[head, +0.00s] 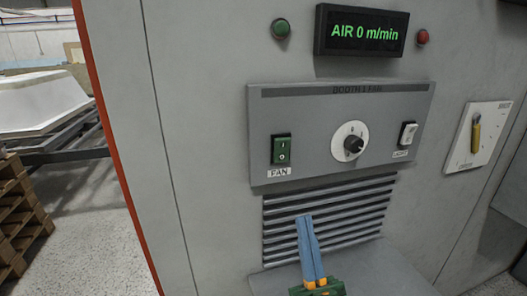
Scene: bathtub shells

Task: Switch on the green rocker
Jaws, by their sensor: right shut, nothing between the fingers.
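The green rocker (281,149) sits on the left of the grey panel (340,170), above a label reading FAN. Which side of it is pressed in is too small to tell. My right gripper (304,218) is shut and empty, with its blue fingers pointing up in front of the vent slats. It is below and slightly right of the rocker, apart from it. The display (362,31) above reads AIR 0 m/min. My left gripper is not in view.
A black knob (353,144) and a white rocker (408,134) share the panel. A green lamp (281,28) and a red lamp (423,37) flank the display. A yellow-handled switch (475,135) is at right. A pallet stack (20,215) and white tub shell (40,102) stand left.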

